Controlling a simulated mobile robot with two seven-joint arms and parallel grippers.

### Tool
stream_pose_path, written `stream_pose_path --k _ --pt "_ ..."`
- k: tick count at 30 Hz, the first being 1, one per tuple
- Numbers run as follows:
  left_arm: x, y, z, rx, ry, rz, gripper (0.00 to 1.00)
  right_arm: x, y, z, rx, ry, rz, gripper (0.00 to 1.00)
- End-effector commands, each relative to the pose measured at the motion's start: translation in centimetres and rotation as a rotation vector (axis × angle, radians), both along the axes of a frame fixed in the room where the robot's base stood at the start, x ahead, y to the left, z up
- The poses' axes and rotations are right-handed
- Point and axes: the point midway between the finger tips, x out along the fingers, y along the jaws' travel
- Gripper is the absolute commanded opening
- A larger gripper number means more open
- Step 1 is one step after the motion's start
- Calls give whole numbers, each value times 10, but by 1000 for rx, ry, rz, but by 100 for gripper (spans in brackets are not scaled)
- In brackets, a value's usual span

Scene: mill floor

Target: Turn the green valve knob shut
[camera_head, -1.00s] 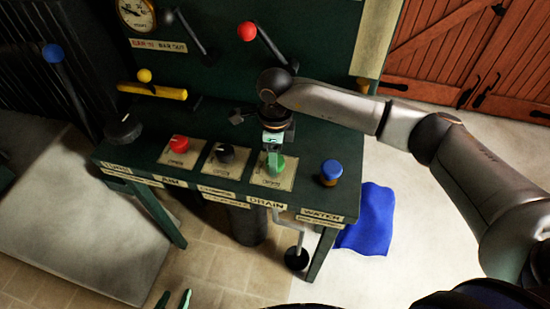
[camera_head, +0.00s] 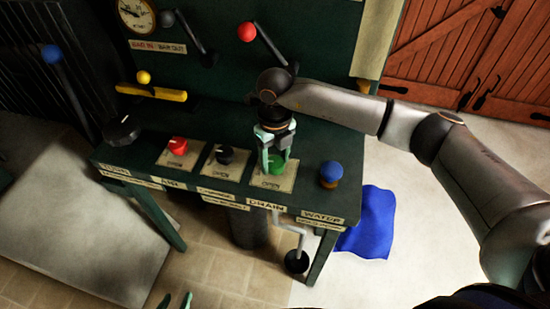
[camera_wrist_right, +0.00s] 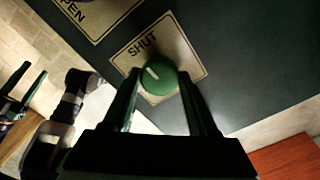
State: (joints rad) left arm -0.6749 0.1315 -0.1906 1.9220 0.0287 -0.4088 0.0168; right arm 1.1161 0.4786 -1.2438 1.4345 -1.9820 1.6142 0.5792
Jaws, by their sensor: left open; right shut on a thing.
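The green valve knob (camera_head: 276,168) sits on its cream plate marked DRAIN on the dark green bench. In the right wrist view, the knob (camera_wrist_right: 160,80) has a white pointer line slanting to the upper left, roughly towards the printed word SHUT. My right gripper (camera_head: 278,158) points down over the knob, with one finger on each side of it, shut on it. My left gripper (camera_head: 175,301) is open and empty at the bottom edge of the head view, well away from the bench; only its fingertips show.
A red knob (camera_head: 177,147) and a black knob (camera_head: 226,155) sit on plates to the left. A blue knob (camera_head: 331,170) stands close on the right. A blue cloth (camera_head: 368,222) lies on the floor.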

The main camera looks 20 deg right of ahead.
Motion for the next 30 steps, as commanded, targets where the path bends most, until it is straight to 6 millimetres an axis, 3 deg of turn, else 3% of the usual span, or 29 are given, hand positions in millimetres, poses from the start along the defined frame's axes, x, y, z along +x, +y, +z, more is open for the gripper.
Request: stream_pose_path --k 22,23,30 --pt "1 0 1 -1 -5 -1 50 1 0 1 1 -2 -84 4" --pt "1 0 1 -1 -5 -1 50 1 0 1 1 -2 -84 62" --pt "1 0 1 -1 -5 -1 50 0 0 0 0 -1 -82 89"
